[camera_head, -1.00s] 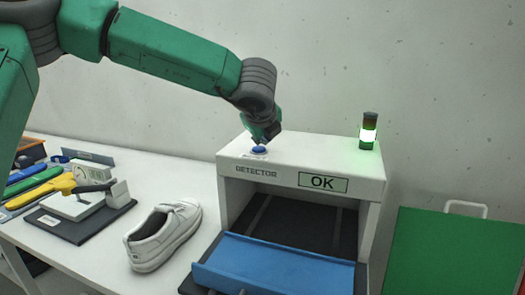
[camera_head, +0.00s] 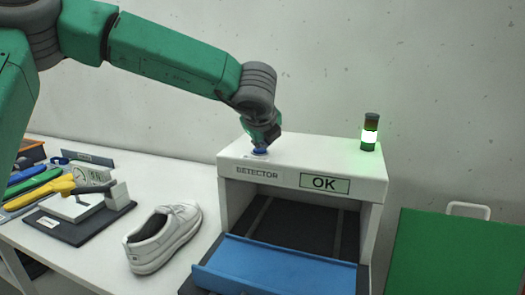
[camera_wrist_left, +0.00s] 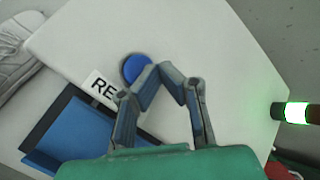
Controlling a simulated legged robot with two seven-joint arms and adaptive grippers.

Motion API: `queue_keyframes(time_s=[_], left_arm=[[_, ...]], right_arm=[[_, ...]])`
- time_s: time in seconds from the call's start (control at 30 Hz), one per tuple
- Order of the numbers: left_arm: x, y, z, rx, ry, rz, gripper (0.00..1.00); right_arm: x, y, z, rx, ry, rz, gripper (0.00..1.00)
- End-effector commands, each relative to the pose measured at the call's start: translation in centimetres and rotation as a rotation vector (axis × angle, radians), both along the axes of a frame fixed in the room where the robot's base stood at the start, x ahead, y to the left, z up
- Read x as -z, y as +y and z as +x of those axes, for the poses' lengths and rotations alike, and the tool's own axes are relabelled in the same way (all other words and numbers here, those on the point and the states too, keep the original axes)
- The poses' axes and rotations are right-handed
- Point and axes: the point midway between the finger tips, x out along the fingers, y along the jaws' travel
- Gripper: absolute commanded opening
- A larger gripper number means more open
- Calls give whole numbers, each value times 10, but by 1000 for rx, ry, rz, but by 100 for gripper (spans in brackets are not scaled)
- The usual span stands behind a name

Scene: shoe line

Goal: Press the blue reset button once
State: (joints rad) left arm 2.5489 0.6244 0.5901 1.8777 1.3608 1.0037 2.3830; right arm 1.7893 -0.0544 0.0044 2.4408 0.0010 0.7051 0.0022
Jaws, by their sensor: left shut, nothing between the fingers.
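The blue reset button (camera_head: 260,151) sits on top of the white detector housing (camera_head: 310,158), near its left end. In the left wrist view the round blue button (camera_wrist_left: 134,68) shows beside a label reading "RE", the rest of it hidden by a finger. My left gripper (camera_head: 261,146) is shut and empty, pointing down right at the button. In the left wrist view its fingertips (camera_wrist_left: 160,70) overlap the button's right edge. I cannot tell whether they touch it. My right gripper is not in view.
The detector's display reads "OK" and its signal tower (camera_head: 370,132) glows green. A blue tray (camera_head: 275,265) lies at the detector's opening. A white shoe (camera_head: 163,236) stands on the table to the left, near a fixture and tools. A green panel (camera_head: 455,255) stands at the right.

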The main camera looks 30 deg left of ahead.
Motion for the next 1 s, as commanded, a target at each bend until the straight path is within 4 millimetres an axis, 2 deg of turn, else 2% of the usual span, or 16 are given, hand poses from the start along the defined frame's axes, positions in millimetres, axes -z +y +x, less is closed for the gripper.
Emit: queue_keyframes(time_s=[1.0], left_arm=[[9, 0, 0, -1, 1, 0, 0]], right_arm=[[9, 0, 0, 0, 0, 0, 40]])
